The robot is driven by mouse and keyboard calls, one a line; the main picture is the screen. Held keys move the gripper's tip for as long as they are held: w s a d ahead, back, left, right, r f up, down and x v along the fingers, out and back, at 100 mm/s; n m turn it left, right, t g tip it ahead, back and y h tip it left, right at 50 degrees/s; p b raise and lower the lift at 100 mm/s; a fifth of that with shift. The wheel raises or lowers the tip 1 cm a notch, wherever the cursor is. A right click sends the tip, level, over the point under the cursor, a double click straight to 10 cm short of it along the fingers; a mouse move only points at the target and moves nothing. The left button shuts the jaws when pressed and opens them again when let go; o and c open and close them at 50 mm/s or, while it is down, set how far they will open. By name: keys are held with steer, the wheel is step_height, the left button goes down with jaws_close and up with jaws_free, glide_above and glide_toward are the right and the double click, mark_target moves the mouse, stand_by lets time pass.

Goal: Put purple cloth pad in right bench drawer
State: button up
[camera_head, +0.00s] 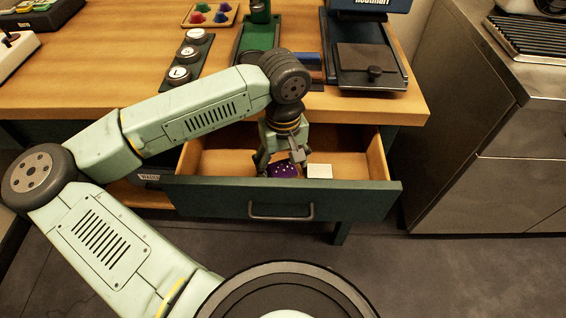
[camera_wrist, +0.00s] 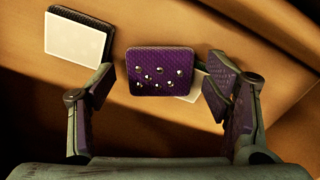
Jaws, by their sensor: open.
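The purple cloth pad (camera_head: 284,171) with small silvery studs lies inside the open drawer (camera_head: 225,163) under the bench. In the wrist view the pad (camera_wrist: 160,66) is face up, with a pale piece (camera_wrist: 196,86) showing from under its right edge. My gripper (camera_head: 281,160) reaches down into the drawer and is open. In the wrist view its fingers (camera_wrist: 161,88) stand on both sides of the pad, with a gap on each side. Nothing is held.
A white-topped pad with a dark edge (camera_head: 319,171) lies right of the purple pad in the drawer; it shows upper left in the wrist view (camera_wrist: 75,40). The drawer front (camera_head: 340,196) is pulled out. A metal cabinet (camera_head: 470,130) stands right; tools cover the bench top (camera_head: 105,60).

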mark_target(283, 168)
steer(key=shift+r+p, duration=0.25)
steer(key=shift+p, duration=0.1)
step_height(283, 168, up, 12)
steer(key=b, duration=0.1)
steer(key=shift+b, duration=0.35)
steer(key=shift+f, duration=0.1)
steer(key=shift+c, duration=0.5)
stand_by(0.5)
